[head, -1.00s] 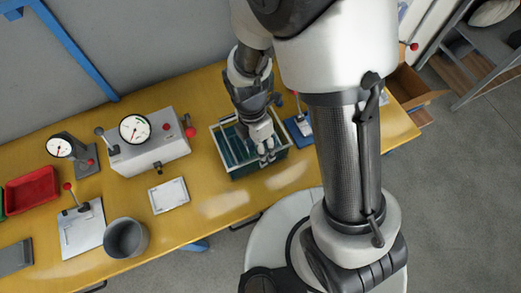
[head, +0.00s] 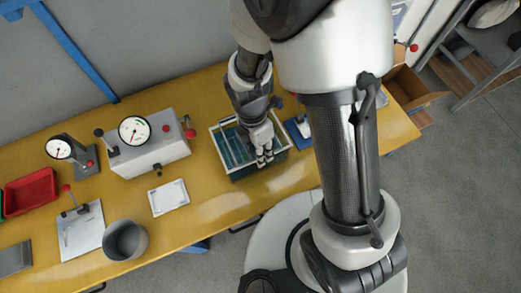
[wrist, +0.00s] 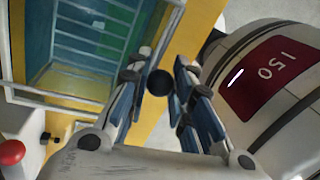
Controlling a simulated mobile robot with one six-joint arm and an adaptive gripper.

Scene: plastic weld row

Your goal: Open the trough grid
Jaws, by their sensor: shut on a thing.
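The trough (head: 216,148) is a dark green box with a pale rim on the yellow bench, in the middle of the head view. In the wrist view its pale rim (wrist: 60,98) and green, barred grid (wrist: 95,30) show at the upper left. My gripper (head: 264,158) is over the trough's right front part. In the wrist view its fingers (wrist: 160,76) close on either side of a round black knob (wrist: 158,84). What the knob is fixed to is hidden, and I cannot tell how far the grid is raised.
A grey gauge machine (head: 150,150) stands left of the trough, and a blue-based lever device (head: 298,130) close on its right. Bare bench lies in front of the trough.

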